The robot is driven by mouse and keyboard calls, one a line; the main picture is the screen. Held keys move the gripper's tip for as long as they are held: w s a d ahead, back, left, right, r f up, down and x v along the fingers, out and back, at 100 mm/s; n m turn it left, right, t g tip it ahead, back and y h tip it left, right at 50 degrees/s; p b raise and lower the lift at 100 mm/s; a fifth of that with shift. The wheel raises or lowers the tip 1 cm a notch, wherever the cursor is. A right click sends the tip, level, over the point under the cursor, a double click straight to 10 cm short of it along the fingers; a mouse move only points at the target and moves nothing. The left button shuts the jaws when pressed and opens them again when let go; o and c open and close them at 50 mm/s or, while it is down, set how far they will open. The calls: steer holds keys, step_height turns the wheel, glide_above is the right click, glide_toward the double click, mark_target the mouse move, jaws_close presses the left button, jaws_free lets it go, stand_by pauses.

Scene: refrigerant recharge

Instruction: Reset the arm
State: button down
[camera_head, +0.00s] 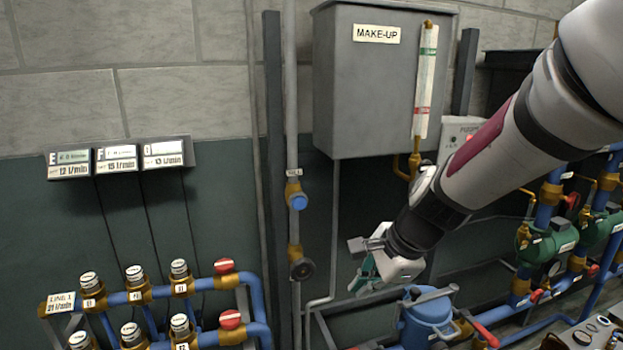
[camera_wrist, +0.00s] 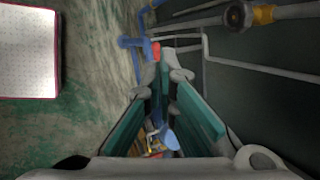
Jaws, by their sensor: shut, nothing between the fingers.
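My arm reaches in from the upper right of the head view and points down to the left. My gripper (camera_head: 360,277) hangs in front of the dark green lower wall, below the grey MAKE-UP tank (camera_head: 365,95). In the wrist view my gripper (camera_wrist: 165,75) shows two teal-lined fingers that converge toward their tips. It is shut with nothing between the fingers. The gripper appears apart from the pipes and the blue vessel near it.
A vertical pipe with a blue-capped valve (camera_head: 297,197) stands left of my gripper. A blue vessel (camera_head: 427,318) is below it. Blue manifold pipes with several valves (camera_head: 150,295) stand at lower left. Green pumps (camera_head: 540,245) are at right. A white panel (camera_wrist: 28,50) lies at left in the wrist view.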

steer(key=s+d+r+n+h, duration=0.1)
steer(key=s+d+r+n, duration=0.2)
steer(key=s+n, duration=0.2)
steer(key=s+d+r+n+t+h, duration=0.1)
steer(key=s+d+r+n, duration=0.2)
steer(key=s, duration=0.6)
steer(key=s+d+r+n+h, duration=0.1)
steer(key=s+d+r+n, duration=0.2)
steer(key=s+n, duration=0.4)
steer(key=shift+s+d+r+n+t+h, duration=0.2)
steer(key=shift+s+r+n+t+h, duration=0.15)
steer(key=shift+r, duration=0.35)
steer(key=shift+d, duration=0.15)
